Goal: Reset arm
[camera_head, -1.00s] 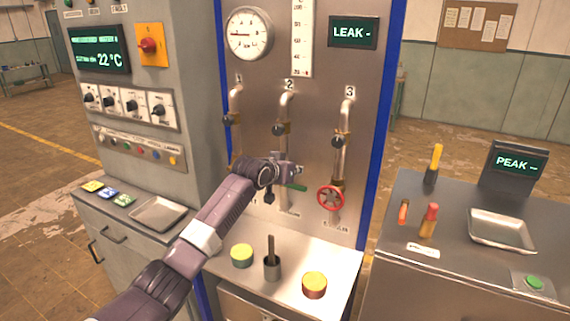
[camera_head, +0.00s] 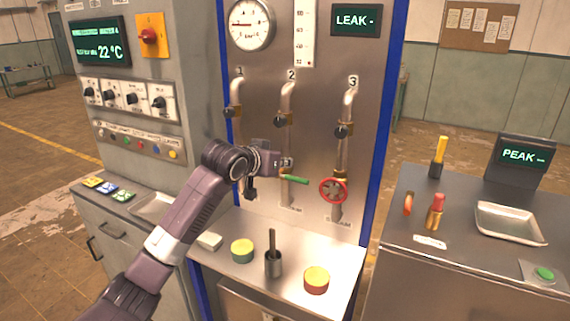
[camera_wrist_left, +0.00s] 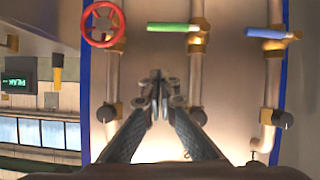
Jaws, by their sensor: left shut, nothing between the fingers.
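My left arm comes in from the lower left in the head view. There the green lever (camera_wrist_left: 172,27) lies beyond the fingertips, with clear space between. The red handwheel (camera_wrist_left: 103,24) and the blue lever (camera_wrist_left: 267,33) lie to either side. My right gripper is in neither view.
A side cabinet on the right carries a metal tray (camera_head: 509,224) and a PEAK display (camera_head: 521,157).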

